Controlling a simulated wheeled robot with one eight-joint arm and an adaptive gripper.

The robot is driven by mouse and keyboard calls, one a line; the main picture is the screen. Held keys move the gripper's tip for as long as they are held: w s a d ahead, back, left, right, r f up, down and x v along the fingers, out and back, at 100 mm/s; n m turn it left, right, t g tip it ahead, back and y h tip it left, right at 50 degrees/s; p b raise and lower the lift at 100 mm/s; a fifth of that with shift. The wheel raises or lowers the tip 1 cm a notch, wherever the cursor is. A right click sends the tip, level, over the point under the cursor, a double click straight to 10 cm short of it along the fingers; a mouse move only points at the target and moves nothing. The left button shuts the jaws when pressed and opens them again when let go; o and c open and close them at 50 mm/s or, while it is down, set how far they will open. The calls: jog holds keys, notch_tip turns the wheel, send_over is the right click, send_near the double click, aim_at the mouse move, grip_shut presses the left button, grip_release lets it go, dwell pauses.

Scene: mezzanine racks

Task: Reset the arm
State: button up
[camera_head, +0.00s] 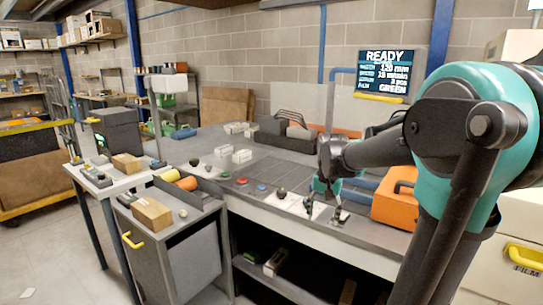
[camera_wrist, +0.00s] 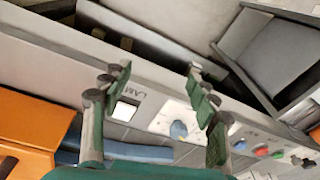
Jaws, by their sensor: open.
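My gripper (camera_head: 325,210) hangs at the front edge of the grey workbench (camera_head: 208,143), over its control strip. In the wrist view my gripper (camera_wrist: 157,73) has its two green-and-grey fingers spread apart, with nothing held between them. Whether a fingertip touches the panel cannot be told. My arm reaches in from the right, bent at the elbow.
Green (camera_head: 225,175), red (camera_head: 241,181) and blue (camera_head: 262,186) buttons line the bench front. An orange case (camera_head: 397,198) stands close right of my gripper. A wall screen (camera_head: 388,73) reads READY and GREEN. A side table (camera_head: 105,182) and grey cabinet (camera_head: 190,255) stand left.

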jog(key=s+d+f+n+t, duration=0.2)
jog(key=s+f+n+t, duration=0.1)
jog(key=s+f, duration=1.1)
jog(key=shift+s+d+n, duration=0.2)
jog(key=shift+s+n, duration=0.5)
jog(key=shift+s, duration=0.5)
